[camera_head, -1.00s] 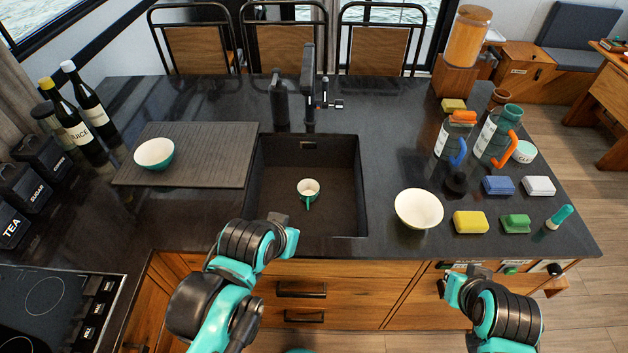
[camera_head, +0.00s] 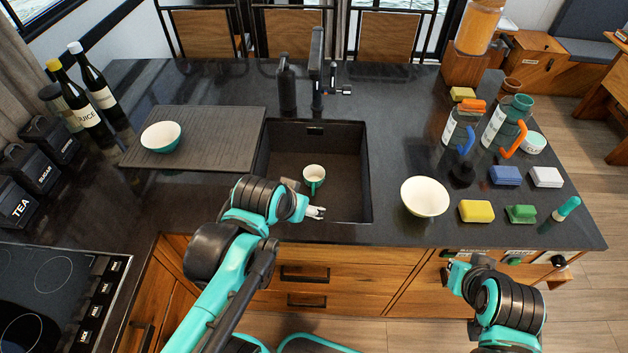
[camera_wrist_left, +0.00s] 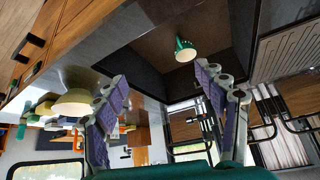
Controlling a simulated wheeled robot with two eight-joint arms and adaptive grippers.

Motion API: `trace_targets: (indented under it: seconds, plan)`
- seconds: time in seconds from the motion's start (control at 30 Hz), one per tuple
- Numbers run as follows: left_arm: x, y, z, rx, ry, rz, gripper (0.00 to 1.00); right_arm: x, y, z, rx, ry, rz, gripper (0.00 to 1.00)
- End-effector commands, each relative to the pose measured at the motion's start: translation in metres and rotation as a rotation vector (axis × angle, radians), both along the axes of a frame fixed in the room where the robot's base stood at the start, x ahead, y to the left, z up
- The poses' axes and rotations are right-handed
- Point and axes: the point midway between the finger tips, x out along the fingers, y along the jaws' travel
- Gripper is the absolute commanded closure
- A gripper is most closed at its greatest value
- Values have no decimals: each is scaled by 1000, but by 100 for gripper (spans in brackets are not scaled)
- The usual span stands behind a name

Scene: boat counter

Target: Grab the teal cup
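The teal cup (camera_head: 314,176), white inside with a teal handle, stands upright in the dark sink (camera_head: 345,205). Its handle points toward the front of the counter. My left gripper (camera_head: 318,212) is above the sink's front edge, in front of the cup and apart from it. In the left wrist view the left gripper (camera_wrist_left: 160,100) has its fingers spread with nothing between them, and the cup (camera_wrist_left: 185,50) shows beyond them. My right gripper (camera_head: 452,277) is in front of the counter at the right, away from the cup; its fingers are not clearly seen.
A cream bowl (camera_head: 425,197) stands right of the sink, with sponges and bottles (camera_head: 505,125) beyond it. The faucet (camera_head: 317,70) rises behind the sink.

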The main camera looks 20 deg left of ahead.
Motion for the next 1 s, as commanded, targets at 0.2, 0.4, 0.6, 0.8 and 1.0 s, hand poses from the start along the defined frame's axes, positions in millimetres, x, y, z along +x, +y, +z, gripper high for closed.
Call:
trace_targets:
  seconds: [0.2,0.4,0.6,0.8,1.0]
  plan:
    - [75,13,-4,25,66,-95,8,0,0,-5,0,0,0,100]
    - [144,29,-35,38,118,-199,8,0,0,-8,0,0,0,100]
    - [206,51,-91,41,159,-309,8,0,0,-12,0,0,0,100]
    - [247,70,-152,39,181,-405,8,0,0,-14,0,0,0,100]
    - [261,78,-182,35,189,-449,8,0,0,-15,0,0,0,100]
